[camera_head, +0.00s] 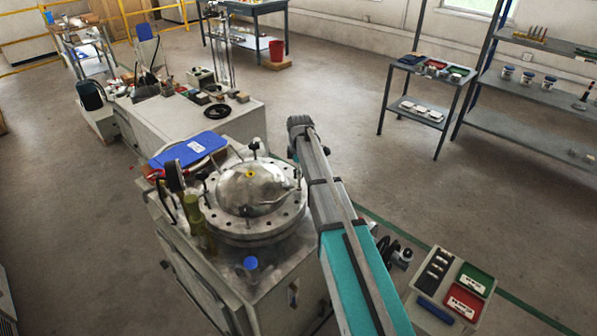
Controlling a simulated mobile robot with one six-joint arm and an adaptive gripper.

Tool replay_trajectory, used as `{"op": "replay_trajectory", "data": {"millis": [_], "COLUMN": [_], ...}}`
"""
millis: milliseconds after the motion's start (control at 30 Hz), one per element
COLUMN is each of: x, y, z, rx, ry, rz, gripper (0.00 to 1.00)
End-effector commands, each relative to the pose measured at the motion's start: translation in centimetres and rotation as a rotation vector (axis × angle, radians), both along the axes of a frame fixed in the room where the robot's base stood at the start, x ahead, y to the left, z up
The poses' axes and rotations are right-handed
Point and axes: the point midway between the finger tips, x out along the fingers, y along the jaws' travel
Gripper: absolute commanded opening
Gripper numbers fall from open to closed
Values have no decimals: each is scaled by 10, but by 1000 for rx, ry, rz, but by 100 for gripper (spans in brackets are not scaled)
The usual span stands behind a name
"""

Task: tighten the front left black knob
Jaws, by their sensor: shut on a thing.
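A round metal vessel (262,228) with a shiny domed lid (245,188) and a bolted flange stands on a light cabinet. Small black knobs on thin stems stand around the lid. One knob is at the back (254,146), and dark stems show at the left and front of the dome. I cannot tell clearly which is the front left one. My arm reaches up from the bottom, right of the vessel, and covers part of its right side.
A blue round cap (250,262) is at the front. A cart with red and green trays (464,302) stands at the lower right.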

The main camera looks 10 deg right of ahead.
Motion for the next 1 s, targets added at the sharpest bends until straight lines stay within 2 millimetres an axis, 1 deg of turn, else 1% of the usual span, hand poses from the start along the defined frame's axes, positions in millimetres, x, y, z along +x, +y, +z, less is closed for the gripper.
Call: {"op": "replay_trajectory", "data": {"millis": [33,233,1000], "x": [-2,-2,-4], "y": [6,2,1], "z": [0,0,0], "rx": [1,2,0], "ry": [3,5,8], "rz": [3,-2,-57], "gripper": [13,13,13]}}
